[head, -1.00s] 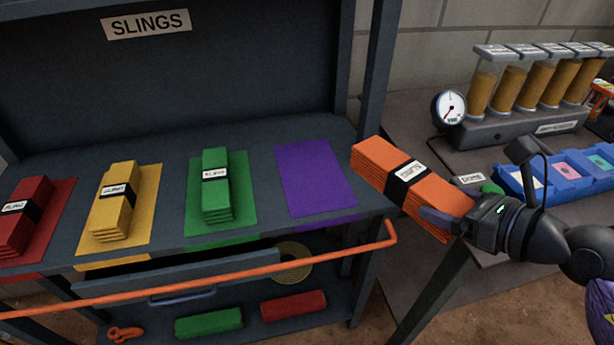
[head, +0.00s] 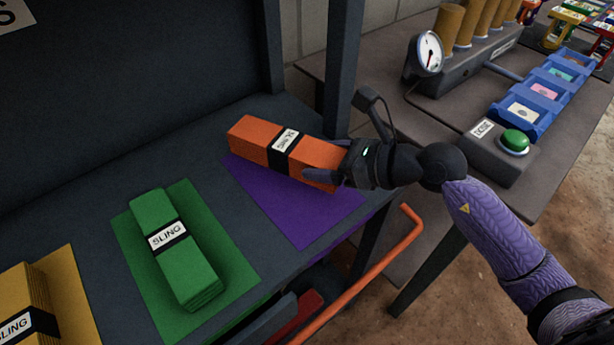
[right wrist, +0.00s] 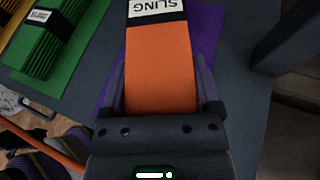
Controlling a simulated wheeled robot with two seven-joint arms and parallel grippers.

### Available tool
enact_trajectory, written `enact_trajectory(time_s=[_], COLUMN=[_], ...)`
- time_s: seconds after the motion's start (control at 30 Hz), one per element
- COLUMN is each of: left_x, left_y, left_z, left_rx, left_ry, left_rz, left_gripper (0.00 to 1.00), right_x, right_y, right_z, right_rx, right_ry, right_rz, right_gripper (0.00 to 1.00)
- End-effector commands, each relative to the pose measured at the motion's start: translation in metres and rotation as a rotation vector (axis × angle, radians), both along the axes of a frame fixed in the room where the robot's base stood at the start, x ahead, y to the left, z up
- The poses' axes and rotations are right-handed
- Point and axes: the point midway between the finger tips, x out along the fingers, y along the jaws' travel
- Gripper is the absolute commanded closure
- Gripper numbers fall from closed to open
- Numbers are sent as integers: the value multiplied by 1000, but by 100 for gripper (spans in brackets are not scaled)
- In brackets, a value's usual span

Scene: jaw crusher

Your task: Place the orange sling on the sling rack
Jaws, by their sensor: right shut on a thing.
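The orange sling (head: 257,140) is a folded bundle with a black band and a white label. My right gripper (head: 328,178) is shut on its right end and holds it over the far part of the purple mat (head: 305,212) on the sling rack (head: 95,180). I cannot tell whether the sling touches the rack. In the right wrist view the orange sling (right wrist: 160,70) lies between the two fingers (right wrist: 160,95), with the purple mat (right wrist: 208,40) partly hidden beneath it. My left gripper is not in view.
A green sling (head: 175,250) lies on a green mat (head: 130,235) to the left, and a yellow sling (head: 25,300) farther left. A rack post (head: 340,65) stands behind the orange sling. An orange rail (head: 360,280) runs along the front. A side table (head: 450,150) holds a gauge and blue bins.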

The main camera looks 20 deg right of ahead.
Motion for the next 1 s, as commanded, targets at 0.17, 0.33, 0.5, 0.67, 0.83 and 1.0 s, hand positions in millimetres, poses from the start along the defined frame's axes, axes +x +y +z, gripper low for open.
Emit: enact_trajectory(time_s=[0.17, 0.33, 0.5, 0.67, 0.83, 1.0], left_x=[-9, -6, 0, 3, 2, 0], left_y=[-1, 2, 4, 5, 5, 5], left_z=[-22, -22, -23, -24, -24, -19], left_rx=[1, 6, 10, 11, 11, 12], left_ry=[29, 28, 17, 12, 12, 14], left_rz=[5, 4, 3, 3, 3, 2], left_gripper=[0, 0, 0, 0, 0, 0], right_x=[0, 0, 0, 0, 0, -7], right_y=[0, 0, 0, 0, 0, -7], right_z=[-43, -44, -45, -46, -46, -40], right_rx=[3, 0, 0, -1, -1, -1], right_ry=[3, -1, -1, 1, 1, 3], right_rz=[-2, -1, -1, 0, 0, -2], right_gripper=[100, 100, 100, 0, 0, 0])
